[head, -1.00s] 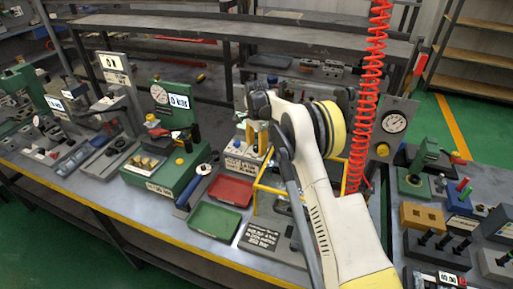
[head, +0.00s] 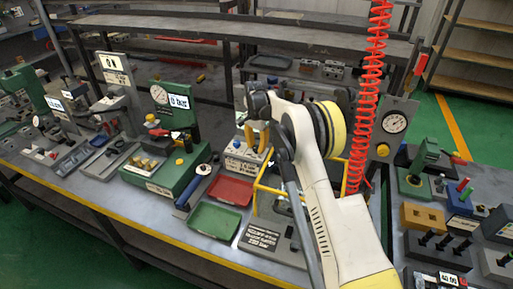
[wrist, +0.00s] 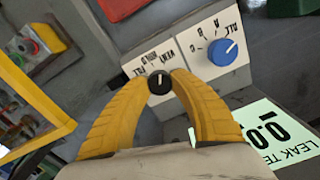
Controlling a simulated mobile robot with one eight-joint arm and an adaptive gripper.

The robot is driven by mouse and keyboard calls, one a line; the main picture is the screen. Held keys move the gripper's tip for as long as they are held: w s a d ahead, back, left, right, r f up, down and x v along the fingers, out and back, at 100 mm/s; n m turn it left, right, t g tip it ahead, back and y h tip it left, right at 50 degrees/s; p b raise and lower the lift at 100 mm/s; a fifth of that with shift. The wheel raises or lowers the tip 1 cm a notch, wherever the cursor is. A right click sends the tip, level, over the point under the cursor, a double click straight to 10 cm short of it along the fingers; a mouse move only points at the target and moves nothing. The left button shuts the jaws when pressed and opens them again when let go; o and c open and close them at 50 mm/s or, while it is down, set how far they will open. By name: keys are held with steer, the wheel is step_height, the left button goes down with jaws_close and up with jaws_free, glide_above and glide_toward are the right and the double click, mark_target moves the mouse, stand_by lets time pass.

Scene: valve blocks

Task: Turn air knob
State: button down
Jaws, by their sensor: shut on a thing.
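My gripper (wrist: 160,84) has two yellow fingers with their tips closed on a small black knob (wrist: 159,80) with a white pointer line. The knob sits on a white label plate on a grey box (wrist: 240,100). A larger blue knob (wrist: 222,52) with its own dial marks sits to the right on the same box, apart from the fingers.
A pale green display panel (wrist: 262,135) reading 0.0 lies to the right of the fingers. A yellow frame (head: 256,196) stands close by. A red tray (head: 229,190) and a green tray (head: 214,220) lie in front of the box. A red coiled hose (head: 370,90) hangs to the right.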

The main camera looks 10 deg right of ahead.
mark_target(256, 147)
steer(key=n, duration=1.1)
steer(key=shift+n+b, duration=0.3)
steer(key=shift+n, duration=1.7)
steer(key=c, duration=1.1)
jaws_free()
steer(key=shift+o, duration=0.2)
step_height(256, 147, up, 12)
